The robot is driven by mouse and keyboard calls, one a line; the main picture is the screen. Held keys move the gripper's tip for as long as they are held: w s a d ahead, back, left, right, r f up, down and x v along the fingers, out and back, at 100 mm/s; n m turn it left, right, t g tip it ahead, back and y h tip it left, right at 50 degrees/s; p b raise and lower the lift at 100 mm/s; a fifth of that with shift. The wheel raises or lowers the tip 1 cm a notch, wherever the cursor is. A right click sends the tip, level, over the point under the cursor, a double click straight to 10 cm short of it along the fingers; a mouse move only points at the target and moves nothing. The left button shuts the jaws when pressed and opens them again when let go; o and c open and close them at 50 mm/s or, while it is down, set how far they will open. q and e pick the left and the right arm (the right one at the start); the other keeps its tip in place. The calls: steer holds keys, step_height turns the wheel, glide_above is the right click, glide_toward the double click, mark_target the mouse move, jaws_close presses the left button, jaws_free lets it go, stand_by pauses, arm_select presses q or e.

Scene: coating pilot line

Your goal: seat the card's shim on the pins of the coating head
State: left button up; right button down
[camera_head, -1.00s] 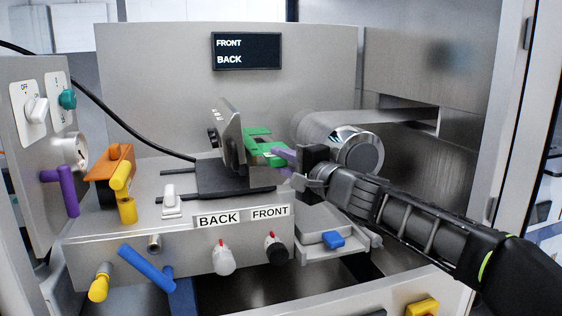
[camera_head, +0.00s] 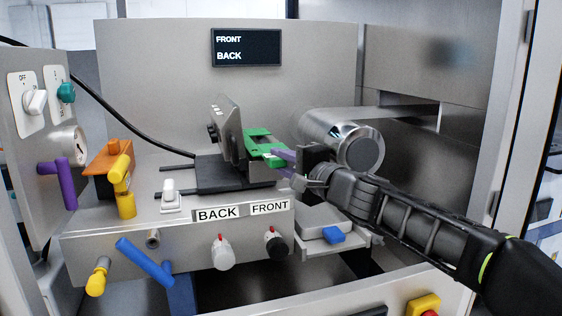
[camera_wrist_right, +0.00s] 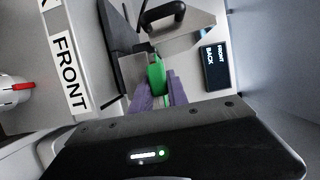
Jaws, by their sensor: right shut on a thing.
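A green shim (camera_head: 260,143) is at the front right side of the coating head (camera_head: 266,174). The head has an upright grey plate (camera_head: 230,126) standing open on a dark base. My right gripper (camera_head: 283,162), with purple fingertips, is shut on the shim's near end. In the right wrist view the shim (camera_wrist_right: 156,76) points away from between the fingertips toward the head. The pins are not visible, and I cannot tell whether the shim touches them. The dark card (camera_head: 246,49) on the back panel reads FRONT above BACK. My left gripper is not in view.
A shiny steel roller (camera_head: 345,140) lies close behind my right gripper. Labels BACK (camera_head: 218,214) and FRONT (camera_head: 269,206) sit above two knobs. A tray with a blue tab (camera_head: 333,235) is below the gripper. Several coloured handles are at left.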

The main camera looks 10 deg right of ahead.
steer(key=shift+f+b, duration=0.4)
steer(key=shift+f, duration=0.05)
steer(key=c, duration=1.2)
jaws_free()
steer(key=shift+s+d, duration=0.1)
steer(key=shift+s, duration=0.1)
steer(key=b+v, duration=0.1)
steer(key=v, duration=0.6)
steer(key=shift+s+b, duration=0.2)
steer(key=shift+b, duration=0.15)
steer(key=shift+d, duration=0.1)
